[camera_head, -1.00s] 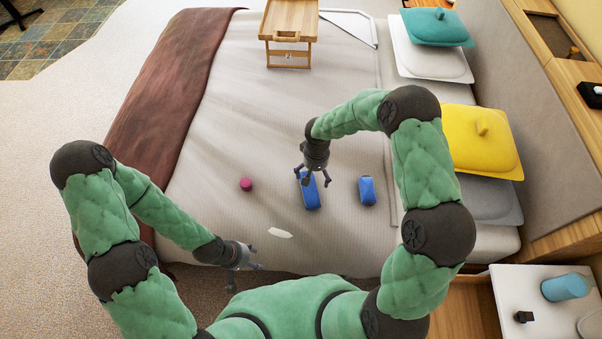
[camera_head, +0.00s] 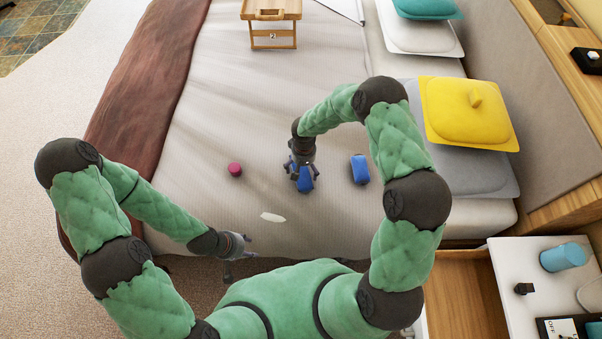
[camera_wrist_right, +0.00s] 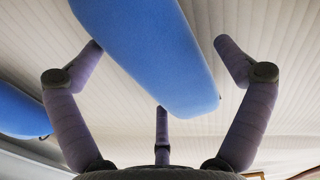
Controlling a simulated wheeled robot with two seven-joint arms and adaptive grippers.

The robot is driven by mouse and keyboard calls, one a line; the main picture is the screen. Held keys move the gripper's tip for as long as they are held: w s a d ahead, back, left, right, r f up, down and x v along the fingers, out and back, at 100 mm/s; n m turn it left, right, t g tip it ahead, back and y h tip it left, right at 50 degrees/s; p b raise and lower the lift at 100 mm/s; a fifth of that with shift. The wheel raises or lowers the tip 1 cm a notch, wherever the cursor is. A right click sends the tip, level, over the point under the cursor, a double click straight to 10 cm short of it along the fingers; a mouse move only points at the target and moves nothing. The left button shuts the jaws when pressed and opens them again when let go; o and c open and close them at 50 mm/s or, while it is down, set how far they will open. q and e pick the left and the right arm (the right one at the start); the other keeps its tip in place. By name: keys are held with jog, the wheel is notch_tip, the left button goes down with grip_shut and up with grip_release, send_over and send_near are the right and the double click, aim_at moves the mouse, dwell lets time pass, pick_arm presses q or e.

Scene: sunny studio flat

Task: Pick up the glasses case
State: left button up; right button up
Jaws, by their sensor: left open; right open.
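The glasses case appears to be the longer blue, rounded object (camera_head: 305,185) lying on the bed. My right gripper (camera_head: 302,172) points down over it and covers its far part in the head view. In the right wrist view the blue case (camera_wrist_right: 150,55) lies between the spread fingers of my right gripper (camera_wrist_right: 160,60), which is open and not closed on it. Whether any finger touches it I cannot tell. My left gripper (camera_head: 246,246) is open and empty near the bed's front edge.
A shorter blue object (camera_head: 360,169) lies to the right of the case and also shows in the wrist view (camera_wrist_right: 20,112). A pink round object (camera_head: 235,169) and a flat white piece (camera_head: 272,217) lie to the left. A wooden bed tray (camera_head: 271,15) stands farther back.

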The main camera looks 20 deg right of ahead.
jog(key=shift+f, duration=0.15)
jog(key=shift+c, duration=0.3)
jog(key=c, duration=1.1)
